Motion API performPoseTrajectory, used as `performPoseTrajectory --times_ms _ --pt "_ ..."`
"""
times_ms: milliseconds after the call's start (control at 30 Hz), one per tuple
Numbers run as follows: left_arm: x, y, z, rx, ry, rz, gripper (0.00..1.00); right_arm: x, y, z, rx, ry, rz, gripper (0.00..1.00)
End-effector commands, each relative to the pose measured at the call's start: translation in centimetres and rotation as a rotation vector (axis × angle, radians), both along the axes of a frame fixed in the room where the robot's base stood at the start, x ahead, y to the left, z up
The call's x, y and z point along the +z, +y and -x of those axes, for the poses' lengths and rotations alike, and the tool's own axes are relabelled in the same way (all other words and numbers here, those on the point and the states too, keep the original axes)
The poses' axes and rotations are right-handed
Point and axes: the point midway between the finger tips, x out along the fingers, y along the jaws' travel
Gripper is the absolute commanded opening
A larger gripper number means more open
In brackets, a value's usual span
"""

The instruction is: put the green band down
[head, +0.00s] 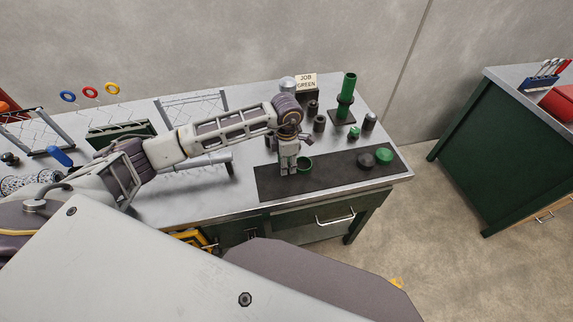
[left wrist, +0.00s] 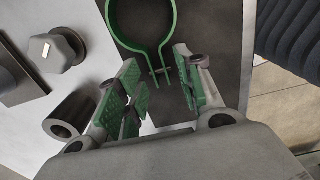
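The green band (head: 305,163) is an open ring with two tabs and a small bolt through them. It is on or just above the dark mat (head: 340,182) near the table's front. In the left wrist view the band (left wrist: 109,22) shows large, its tabs pointing between my fingers. My left gripper (head: 288,170) points down just left of the band. In the left wrist view the left gripper (left wrist: 160,72) has its green-padded fingers apart, with gaps beside the tabs. I cannot tell if the band touches the mat. My right gripper is not in view.
A green post on a stand (head: 345,97) and a "JOB GREEN" sign (head: 306,81) stand at the back. Dark and green caps (head: 383,156) lie at the mat's right end. The mat's front is clear.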

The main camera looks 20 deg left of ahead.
Motion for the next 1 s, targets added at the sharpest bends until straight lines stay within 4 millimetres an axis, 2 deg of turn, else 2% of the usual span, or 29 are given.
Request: performPoseTrajectory --times_ms 600,800,1000 --pt "8.7 0.0 0.0 0.000 -0.003 -0.001 0.36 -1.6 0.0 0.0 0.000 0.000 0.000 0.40" --pt "10.4 0.0 0.0 0.001 -0.001 -0.001 0.36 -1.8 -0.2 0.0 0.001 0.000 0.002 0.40" --pt "10.9 0.0 0.0 0.001 0.001 -0.001 0.36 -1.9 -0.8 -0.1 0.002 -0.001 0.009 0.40"
